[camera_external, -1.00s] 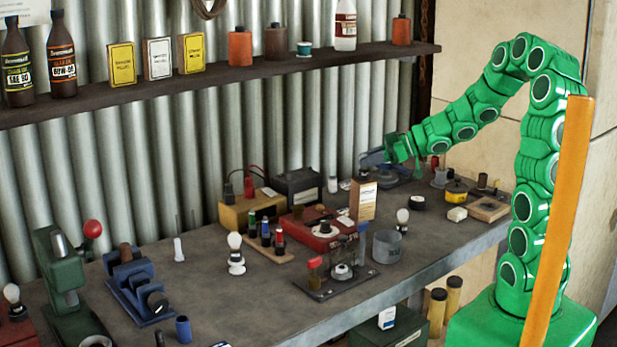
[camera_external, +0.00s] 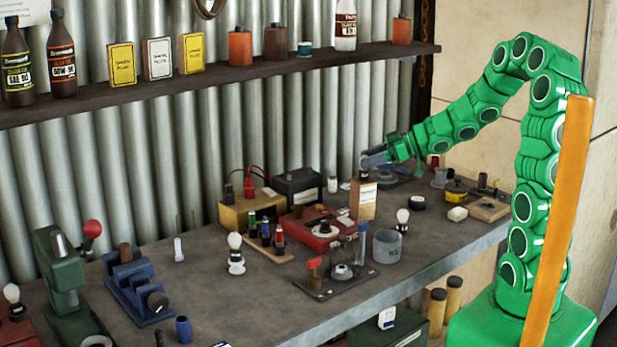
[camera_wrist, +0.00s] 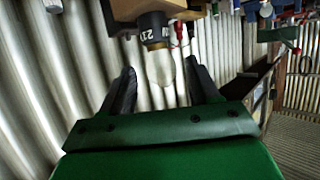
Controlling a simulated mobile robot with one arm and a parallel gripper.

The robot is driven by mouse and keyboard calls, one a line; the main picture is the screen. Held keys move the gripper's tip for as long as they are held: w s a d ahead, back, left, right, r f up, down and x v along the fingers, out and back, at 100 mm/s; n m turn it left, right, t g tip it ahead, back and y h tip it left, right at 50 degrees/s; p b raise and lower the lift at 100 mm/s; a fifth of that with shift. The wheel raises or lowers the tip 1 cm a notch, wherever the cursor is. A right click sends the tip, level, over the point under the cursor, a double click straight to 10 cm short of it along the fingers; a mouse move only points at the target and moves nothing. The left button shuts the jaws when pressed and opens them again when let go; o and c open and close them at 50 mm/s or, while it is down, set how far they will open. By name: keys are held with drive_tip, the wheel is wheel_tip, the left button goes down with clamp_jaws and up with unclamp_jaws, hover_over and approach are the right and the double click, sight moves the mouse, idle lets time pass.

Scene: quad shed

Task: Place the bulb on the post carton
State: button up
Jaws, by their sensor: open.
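The post carton (camera_external: 363,203), a pale upright box with a dark top piece, stands near the middle of the bench. My gripper (camera_external: 370,160) is just above it. In the wrist view my gripper (camera_wrist: 160,72) is open, with one dark finger on each side of the clear bulb (camera_wrist: 164,66). The bulb's socket end meets a dark, marked cylindrical piece at the carton (camera_wrist: 165,6), which enters upside down from the top edge. A small pale patch at the fingertips in the external view looks like the bulb. Whether the fingers touch the glass is unclear.
A red box (camera_external: 318,238) and a black box (camera_external: 298,187) stand left of the carton. A second bulb (camera_external: 402,216) and a grey cup (camera_external: 387,246) stand to its right. The shelf (camera_external: 220,78) runs along the corrugated wall above.

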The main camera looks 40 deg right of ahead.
drive_tip(key=v, duration=1.1)
drive_tip(key=shift+s+d, duration=0.2)
drive_tip(key=shift+s, duration=0.05)
